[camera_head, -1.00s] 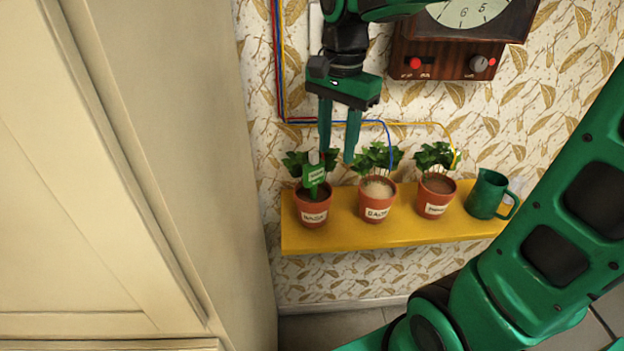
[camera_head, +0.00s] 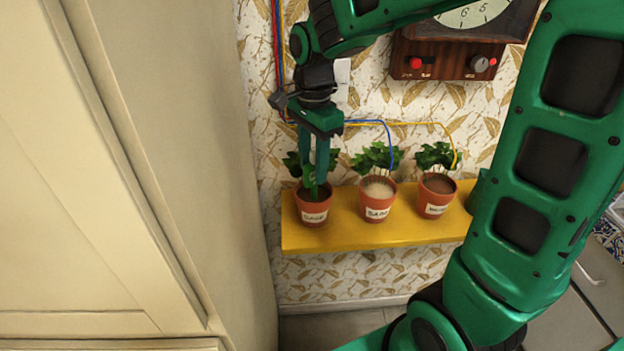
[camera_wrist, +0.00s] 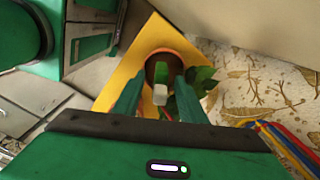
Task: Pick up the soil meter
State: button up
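The soil meter (camera_wrist: 160,86) is green with a pale grey top end. It stands in the left pot (camera_head: 313,210), which holds brown soil and a leafy plant. In the head view my gripper's fingers mostly hide the meter. My gripper (camera_head: 314,178) points down over the left pot, fingers low among the leaves. In the wrist view the two fingers of my gripper (camera_wrist: 158,90) are apart, one on each side of the meter, with gaps between. The gripper is open and holds nothing.
The yellow shelf (camera_head: 400,232) also carries a middle pot (camera_head: 376,203) with pale sand and a right pot (camera_head: 435,201). A blue and a yellow wire (camera_head: 440,125) run to these pots. A cream cabinet (camera_head: 215,200) stands close on the left.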

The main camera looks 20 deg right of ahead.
aim_at(312, 177)
notch_tip(312, 177, down, 4)
jog(key=shift+a+f, duration=0.1)
grip_shut()
jog(key=shift+w, duration=0.1)
notch_tip(312, 177, up, 21)
dwell(1.5)
